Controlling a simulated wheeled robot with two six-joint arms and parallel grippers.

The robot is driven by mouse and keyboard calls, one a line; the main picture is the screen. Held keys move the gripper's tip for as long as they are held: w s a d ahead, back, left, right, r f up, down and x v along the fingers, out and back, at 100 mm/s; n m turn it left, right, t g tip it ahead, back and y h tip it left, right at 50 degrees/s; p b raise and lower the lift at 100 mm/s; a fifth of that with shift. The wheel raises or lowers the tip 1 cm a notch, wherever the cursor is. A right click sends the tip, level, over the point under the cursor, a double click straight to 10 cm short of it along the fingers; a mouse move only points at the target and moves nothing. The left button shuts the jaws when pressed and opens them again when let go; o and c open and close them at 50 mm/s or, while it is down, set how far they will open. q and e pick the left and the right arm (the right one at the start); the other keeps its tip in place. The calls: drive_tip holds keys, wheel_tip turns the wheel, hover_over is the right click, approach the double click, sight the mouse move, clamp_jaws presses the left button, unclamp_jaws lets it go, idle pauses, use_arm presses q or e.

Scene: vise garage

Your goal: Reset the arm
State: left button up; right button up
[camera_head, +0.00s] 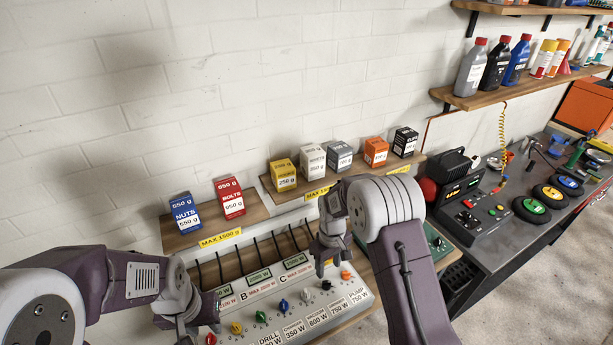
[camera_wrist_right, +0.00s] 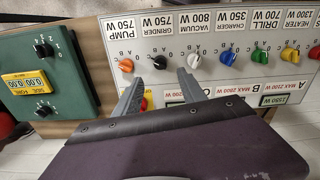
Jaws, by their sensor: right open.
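My right gripper (camera_head: 333,268) hangs over the right part of a pale control panel (camera_head: 283,318), fingers pointing down. In the right wrist view its two fingers (camera_wrist_right: 160,82) are apart with nothing between them. A black knob (camera_wrist_right: 159,62) shows just beyond the fingertips, and an orange knob (camera_wrist_right: 126,66) is to their left. I cannot tell whether the fingers touch the panel. My left gripper (camera_head: 205,312) is low at the panel's left end, seen from the side; its finger gap is not clear.
Blue and red boxes (camera_head: 233,198) stand on a left wooden ledge, several small boxes (camera_head: 312,160) on a right one. A green box with dials (camera_wrist_right: 42,75) is beside the panel. A dark bench (camera_head: 485,255) with a black device (camera_head: 470,207) is at right.

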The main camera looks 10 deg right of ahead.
drive_tip(key=shift+f+b, duration=0.25)
drive_tip(key=shift+b, duration=0.1)
drive_tip(key=s+d+m+b, duration=0.2)
drive_tip(key=s+m+b, duration=0.1)
drive_tip(key=s, duration=0.5)
drive_tip(key=s+d+m+t+b, duration=0.1)
drive_tip(key=s+d+m+b, duration=0.1)
drive_tip(key=s+b, duration=0.3)
drive_tip(key=s+m, duration=0.1)
drive_tip(key=s, duration=0.3)
drive_tip(key=shift+s+d+r, duration=0.15)
drive_tip(key=shift+s, duration=0.15)
drive_tip(key=shift+s, duration=0.15)
